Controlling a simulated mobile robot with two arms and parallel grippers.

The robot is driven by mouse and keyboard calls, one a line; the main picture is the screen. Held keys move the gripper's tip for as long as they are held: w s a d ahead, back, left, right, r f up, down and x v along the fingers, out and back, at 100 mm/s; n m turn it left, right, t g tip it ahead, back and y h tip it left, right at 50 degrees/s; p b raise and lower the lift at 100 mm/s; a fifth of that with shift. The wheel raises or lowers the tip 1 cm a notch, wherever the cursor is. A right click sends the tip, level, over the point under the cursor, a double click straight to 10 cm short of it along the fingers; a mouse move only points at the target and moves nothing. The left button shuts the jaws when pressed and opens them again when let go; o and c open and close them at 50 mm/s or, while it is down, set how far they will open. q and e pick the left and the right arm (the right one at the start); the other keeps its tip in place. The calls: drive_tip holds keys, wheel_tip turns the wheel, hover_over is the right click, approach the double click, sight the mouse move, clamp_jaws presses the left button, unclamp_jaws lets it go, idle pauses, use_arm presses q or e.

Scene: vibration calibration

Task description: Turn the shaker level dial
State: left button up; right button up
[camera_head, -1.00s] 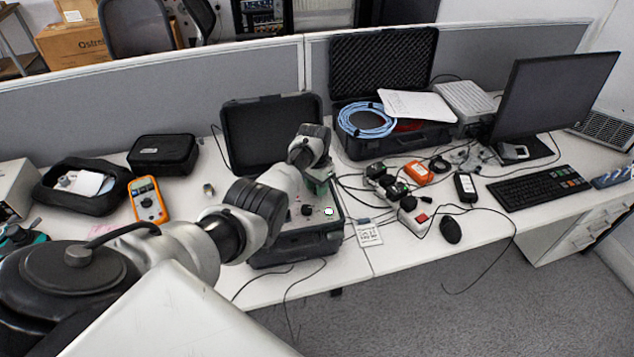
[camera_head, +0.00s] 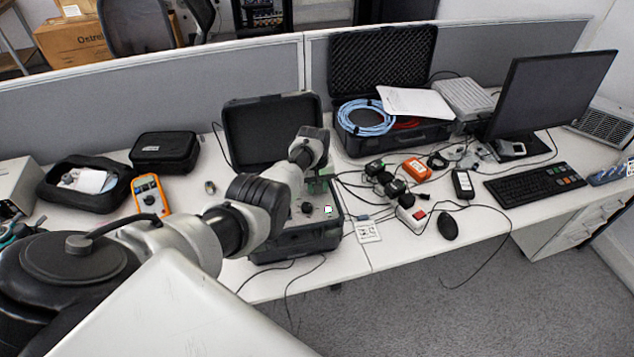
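The shaker is an open black case (camera_head: 297,243) in the middle of the desk, with its lid (camera_head: 270,130) raised at the back. A small black dial (camera_head: 306,208) shows on its grey panel, just right of my arm. A small bright white spot (camera_head: 328,210) lies to the right of the dial. My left arm comes in from the left and hides the panel's left part. My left gripper (camera_head: 318,183) is over the back right of the panel, behind the dial in the picture. Its fingers are too small and hidden to read. My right gripper is not in view.
An orange multimeter (camera_head: 150,196) and black pouches (camera_head: 164,152) lie left of the case. Adapters, cables and a power strip (camera_head: 411,217) crowd its right side. A foam-lined case (camera_head: 383,70), monitor (camera_head: 552,90) and keyboard (camera_head: 535,189) stand further right.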

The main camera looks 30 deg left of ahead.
use_arm(q)
drive_tip(key=shift+r+n, duration=0.1)
drive_tip(key=shift+n, duration=1)
drive_tip(key=o, duration=0.9)
drive_tip(key=shift+r+p, duration=0.2)
drive_tip(key=shift+p, duration=0.15)
wheel_tip(320, 180, up, 5)
drive_tip(key=shift+r+p, duration=0.1)
drive_tip(key=shift+p, duration=0.85)
drive_tip(key=shift+s+a+r, duration=0.1)
drive_tip(key=shift+r, duration=1.2)
drive_tip(key=shift+s+a+r, duration=0.1)
drive_tip(key=shift+r, duration=1.15)
